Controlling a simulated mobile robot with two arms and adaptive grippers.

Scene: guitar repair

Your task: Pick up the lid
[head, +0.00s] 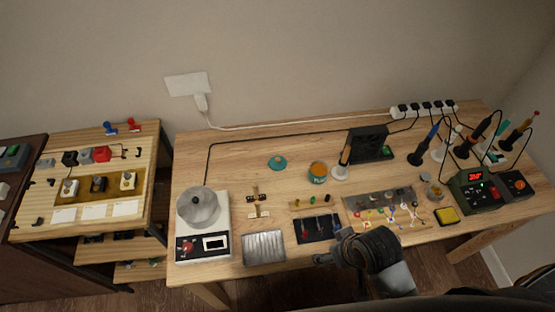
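A round teal lid (277,163) lies flat on the wooden workbench, left of a small open teal jar (318,176) with orange contents. A rounded silver vessel (199,207) sits on a white device at the bench's left end. My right gripper (320,259) and its dark wrist come in from the bottom, over the bench's front edge, well in front of and to the right of the teal lid. The gripper is small and foreshortened here, so its opening is unclear. I see nothing held in it. My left gripper is out of view.
The workbench (240,150) has free room around the lid. A metal tray (264,248), a black mat (318,228) and a grey tool tray (385,206) lie along the front. Soldering irons stand at the right. A black cable runs behind the lid.

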